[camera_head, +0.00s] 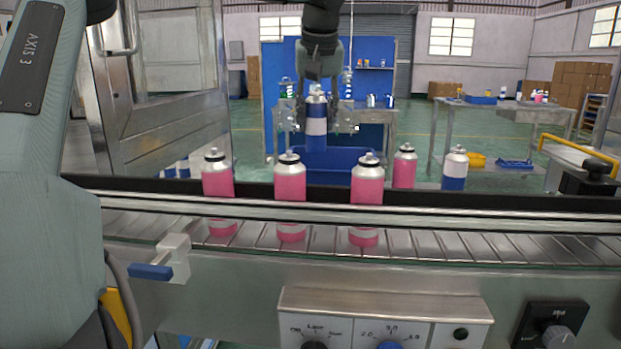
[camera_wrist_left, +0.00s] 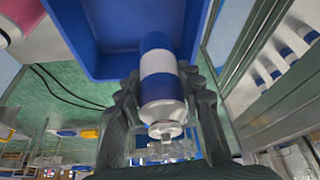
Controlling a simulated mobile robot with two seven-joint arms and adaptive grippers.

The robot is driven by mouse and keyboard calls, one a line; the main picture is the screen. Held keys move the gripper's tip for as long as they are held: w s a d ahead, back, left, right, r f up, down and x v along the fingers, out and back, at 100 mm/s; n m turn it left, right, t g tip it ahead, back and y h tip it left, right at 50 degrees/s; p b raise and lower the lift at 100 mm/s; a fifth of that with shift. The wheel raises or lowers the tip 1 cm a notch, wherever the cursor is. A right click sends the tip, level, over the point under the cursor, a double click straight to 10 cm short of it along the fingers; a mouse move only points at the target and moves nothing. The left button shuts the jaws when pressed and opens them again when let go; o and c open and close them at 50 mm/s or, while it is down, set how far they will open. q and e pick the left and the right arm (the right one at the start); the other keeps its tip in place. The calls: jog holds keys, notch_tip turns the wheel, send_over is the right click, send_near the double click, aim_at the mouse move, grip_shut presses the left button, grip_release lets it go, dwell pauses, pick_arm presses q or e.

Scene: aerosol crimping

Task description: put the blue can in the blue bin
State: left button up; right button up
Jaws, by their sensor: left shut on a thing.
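My left gripper (camera_head: 319,124) hangs down beyond the conveyor, shut on a blue can (camera_head: 316,128) with a white band and silver top. The can is upright. The blue bin (camera_head: 345,158) is partly hidden behind the can and the conveyor cans. In the left wrist view the blue can (camera_wrist_left: 161,85) sits between the two fingers of the left gripper (camera_wrist_left: 160,90). Its bottom end lies over the blue bin (camera_wrist_left: 110,66) in that picture; I cannot tell how high above it is. My right gripper is in neither view.
Pink cans (camera_head: 291,182) stand on the conveyor (camera_head: 400,245), with another blue-and-white can (camera_head: 455,169) at right. A dark guard rail (camera_head: 540,203) runs along it. A steel door frame (camera_head: 160,90) stands at left. Tables stand farther back.

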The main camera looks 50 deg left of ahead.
aim_at(316, 152)
pick_arm(q)
notch_tip(316, 152, down, 9)
jog(key=shift+d, duration=0.1)
jog(key=shift+f, duration=0.15)
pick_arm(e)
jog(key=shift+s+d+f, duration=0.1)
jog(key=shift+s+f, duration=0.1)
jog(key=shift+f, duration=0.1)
pick_arm(q)
jog(key=o, duration=0.8)
jog(key=shift+c, duration=0.2)
jog(key=o, duration=0.4)
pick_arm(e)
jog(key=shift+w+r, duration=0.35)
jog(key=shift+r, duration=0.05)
